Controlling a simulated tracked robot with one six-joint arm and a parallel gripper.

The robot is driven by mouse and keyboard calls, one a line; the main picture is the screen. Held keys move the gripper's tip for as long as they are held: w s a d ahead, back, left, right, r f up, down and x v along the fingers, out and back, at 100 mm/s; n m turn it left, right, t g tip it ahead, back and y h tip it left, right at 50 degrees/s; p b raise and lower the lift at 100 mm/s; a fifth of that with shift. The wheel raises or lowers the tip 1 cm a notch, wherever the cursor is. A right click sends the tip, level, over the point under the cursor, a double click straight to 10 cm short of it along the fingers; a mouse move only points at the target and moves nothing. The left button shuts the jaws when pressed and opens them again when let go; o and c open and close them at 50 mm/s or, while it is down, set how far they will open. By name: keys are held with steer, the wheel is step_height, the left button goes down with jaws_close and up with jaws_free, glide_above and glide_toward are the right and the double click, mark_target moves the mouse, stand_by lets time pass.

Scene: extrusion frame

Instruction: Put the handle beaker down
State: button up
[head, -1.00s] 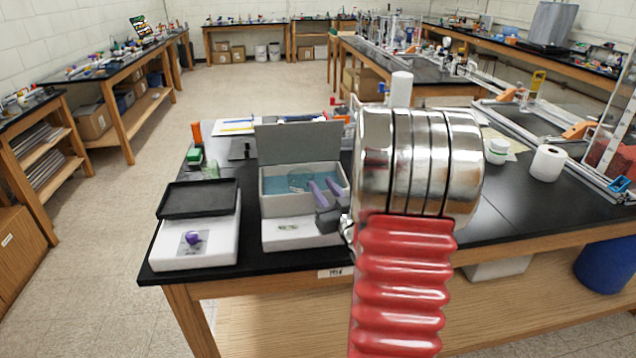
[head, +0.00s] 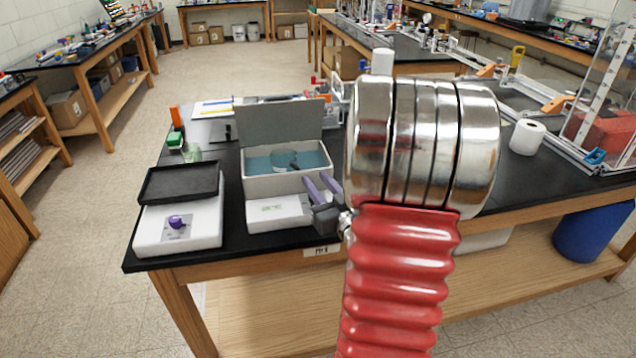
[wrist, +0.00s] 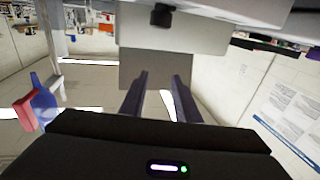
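The handle beaker (head: 283,159), a clear round vessel with a dark handle piece (head: 294,166), appears inside the open white box with a teal lining (head: 262,187). Whether it stands upright or tilted is hard to tell. My gripper (head: 318,181) has purple fingers and is at the box's front right corner, apart from the beaker. In the wrist view, which is upside down, its two fingers (wrist: 160,85) are spread with nothing between them. A small dark piece (wrist: 160,15) at the box shows there, probably the handle.
The box's grey lid (head: 280,124) stands up at its back. A white block (head: 276,213) lies in front. At left is a white box (head: 150,232) with a black tray (head: 180,184) and a purple item (head: 177,221). My red arm hides the bench's middle.

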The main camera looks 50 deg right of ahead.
steer(key=shift+w, duration=0.1)
steer(key=w+a+r+n+g+y, duration=0.1)
steer(key=a+r+g, duration=0.15)
steer(key=a, duration=0.55)
steer(key=w+a+r+g+y, duration=0.15)
steer(key=a+g, duration=0.25)
steer(key=a, duration=0.4)
steer(key=s+a+n+g+y, duration=0.1)
steer(key=s+a+g+y, duration=0.1)
steer(key=s+a, duration=0.6)
steer(key=s+a+n+g+y, duration=0.2)
steer(key=s+a, duration=0.6)
steer(key=a, duration=0.4)
steer(key=shift+a+f+g, duration=0.15)
steer(key=shift+f+g, duration=0.15)
steer(key=shift+g, duration=0.25)
stand_by(0.7)
